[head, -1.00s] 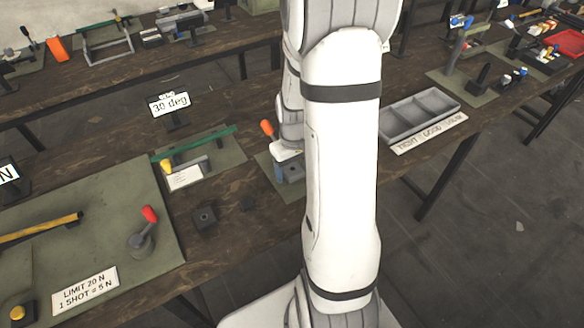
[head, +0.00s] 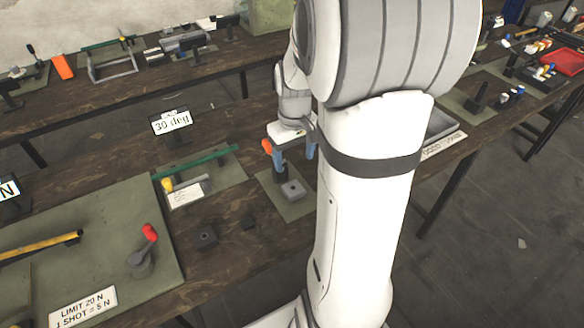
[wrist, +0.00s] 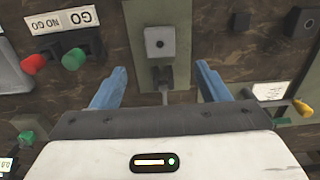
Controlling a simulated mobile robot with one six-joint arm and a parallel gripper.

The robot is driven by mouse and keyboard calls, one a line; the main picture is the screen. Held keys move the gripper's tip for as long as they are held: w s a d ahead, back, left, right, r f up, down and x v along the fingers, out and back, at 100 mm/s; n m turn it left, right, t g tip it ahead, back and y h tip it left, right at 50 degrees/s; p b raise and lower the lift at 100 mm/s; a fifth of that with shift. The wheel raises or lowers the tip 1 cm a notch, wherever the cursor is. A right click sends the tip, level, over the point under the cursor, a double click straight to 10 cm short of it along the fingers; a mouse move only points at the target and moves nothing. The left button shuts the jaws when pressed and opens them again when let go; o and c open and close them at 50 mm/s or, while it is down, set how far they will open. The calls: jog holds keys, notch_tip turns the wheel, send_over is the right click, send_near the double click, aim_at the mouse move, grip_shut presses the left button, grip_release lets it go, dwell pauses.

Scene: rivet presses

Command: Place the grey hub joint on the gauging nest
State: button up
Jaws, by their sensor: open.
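A grey square block with a round hole on top (head: 292,190), which looks like the hub joint, sits upright on a small green plate (head: 297,209). It also shows near the top middle of the wrist view (wrist: 159,42). I cannot tell whether a separate gauging nest lies under it. My gripper (head: 295,158) is above and just behind the block.
An orange-handled part (head: 267,146) stands close beside my gripper. A dark block with a hole (head: 205,236) and a smaller dark block (head: 247,222) lie on the bench to the left. The 30 deg sign (head: 171,122) stands behind. A GO/NO GO sign (wrist: 62,20) shows in the wrist view.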

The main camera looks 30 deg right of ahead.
jog(key=s+a+r+t, duration=0.2)
jog(key=s+a+r, duration=0.5)
jog(key=s+a, duration=0.5)
jog(key=shift+a+r+t, duration=0.2)
jog(key=shift+a+t, duration=0.05)
jog(key=shift+t, duration=0.15)
